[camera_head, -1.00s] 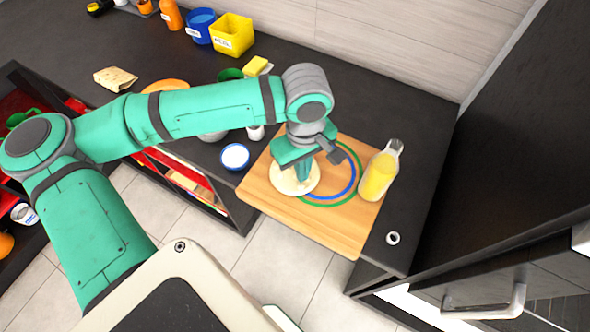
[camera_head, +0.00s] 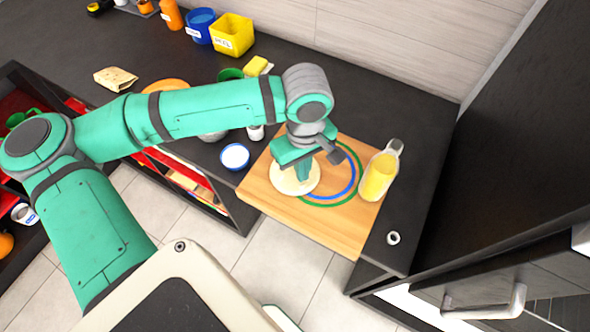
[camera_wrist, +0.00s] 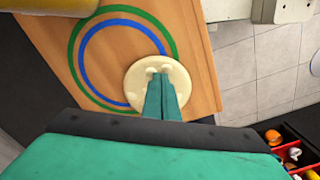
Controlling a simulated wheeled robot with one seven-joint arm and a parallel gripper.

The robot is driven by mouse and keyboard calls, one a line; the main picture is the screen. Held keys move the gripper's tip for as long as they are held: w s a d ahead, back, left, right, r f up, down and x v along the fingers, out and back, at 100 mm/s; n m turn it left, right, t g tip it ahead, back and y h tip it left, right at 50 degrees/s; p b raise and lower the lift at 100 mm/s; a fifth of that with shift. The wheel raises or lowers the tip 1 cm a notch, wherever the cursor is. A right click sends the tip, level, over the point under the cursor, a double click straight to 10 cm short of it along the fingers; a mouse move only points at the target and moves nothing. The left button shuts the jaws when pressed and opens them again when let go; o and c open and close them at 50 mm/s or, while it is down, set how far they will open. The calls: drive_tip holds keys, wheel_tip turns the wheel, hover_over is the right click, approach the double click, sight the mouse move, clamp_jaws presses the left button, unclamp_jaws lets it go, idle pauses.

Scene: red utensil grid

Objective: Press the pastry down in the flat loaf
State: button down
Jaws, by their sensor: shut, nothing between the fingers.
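The flat loaf (camera_head: 283,182) is a pale round disc lying on the wooden board, overlapping the left part of the board's coloured rings. In the wrist view the loaf (camera_wrist: 136,83) shows several small dents or bumps near my fingers. My gripper (camera_head: 303,176) is shut and empty, pointing down at the loaf. Its fingertips (camera_wrist: 160,76) appear over the loaf's middle. I cannot tell whether they touch or sink into the dough. No separate pastry piece can be made out.
The wooden board (camera_head: 330,228) has a green and a blue ring. A blue-rimmed white bowl (camera_head: 235,156) is left of the board. A small white ring (camera_head: 393,238) lies near the counter's front corner.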

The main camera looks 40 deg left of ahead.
drive_tip(key=shift+s+f, duration=0.1)
drive_tip(key=shift+f, duration=0.75)
idle(1.0)
drive_tip(key=shift+r, duration=0.2)
idle(2.4)
drive_tip(key=shift+r, duration=0.8)
drive_tip(key=shift+r, duration=1.85)
